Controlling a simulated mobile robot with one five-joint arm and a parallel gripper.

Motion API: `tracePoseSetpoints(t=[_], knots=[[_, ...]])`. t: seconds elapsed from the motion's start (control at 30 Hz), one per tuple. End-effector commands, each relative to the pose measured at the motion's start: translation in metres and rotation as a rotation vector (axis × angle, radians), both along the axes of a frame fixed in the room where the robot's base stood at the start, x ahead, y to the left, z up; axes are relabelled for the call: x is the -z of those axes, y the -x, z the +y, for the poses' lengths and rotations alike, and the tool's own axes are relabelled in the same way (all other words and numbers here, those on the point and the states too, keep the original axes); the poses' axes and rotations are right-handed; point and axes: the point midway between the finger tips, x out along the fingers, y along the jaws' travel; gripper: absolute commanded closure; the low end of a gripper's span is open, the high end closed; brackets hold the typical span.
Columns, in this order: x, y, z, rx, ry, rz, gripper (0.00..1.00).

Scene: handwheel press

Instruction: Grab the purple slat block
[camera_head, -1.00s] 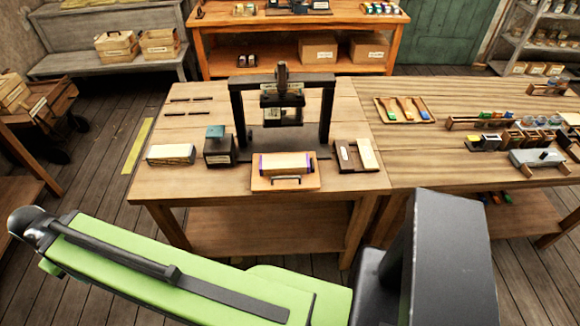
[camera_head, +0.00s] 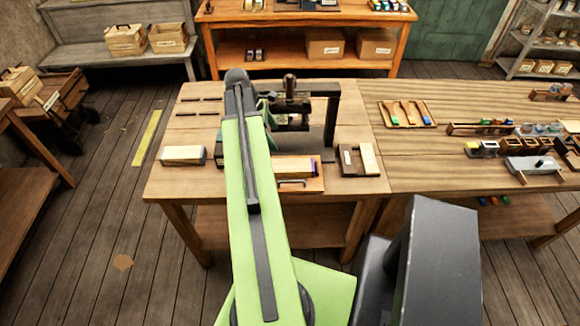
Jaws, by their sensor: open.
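A long cream block with a purple band at its visible right end (camera_head: 295,167), seemingly the purple slat block, lies on a wooden tray (camera_head: 315,185) with a dark front handle. The tray is at the table's front edge, before the handwheel press. My raised green arm covers the block's left end. The black press frame (camera_head: 331,118) stands behind the block, its left side covered by my arm. My gripper is hidden behind my arm; only a small green part of the arm's far section shows beside the press.
A pale block (camera_head: 183,155) lies on the table at left. A holder with brown and cream slats (camera_head: 360,160) stands right of the tray. Farther right are a tray of coloured tools (camera_head: 407,113) and several small racks. The table's front left is clear.

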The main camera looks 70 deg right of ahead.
Motion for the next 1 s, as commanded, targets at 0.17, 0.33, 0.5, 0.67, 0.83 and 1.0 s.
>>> tracePoseSetpoints(t=[0.17,0.33,0.5,0.67,0.83,1.0], knots=[[0.008,0.002,0.000,-0.002,-0.001,0.000,0.09],[0.036,0.010,-0.003,-0.001,0.001,0.000,0.09],[0.072,0.023,-0.008,-0.001,0.001,0.000,0.09],[0.104,0.034,-0.013,-0.001,0.000,-0.001,0.09],[0.117,0.042,-0.016,-0.002,0.000,-0.001,0.09],[0.119,0.042,-0.016,-0.003,-0.001,-0.001,0.09]])
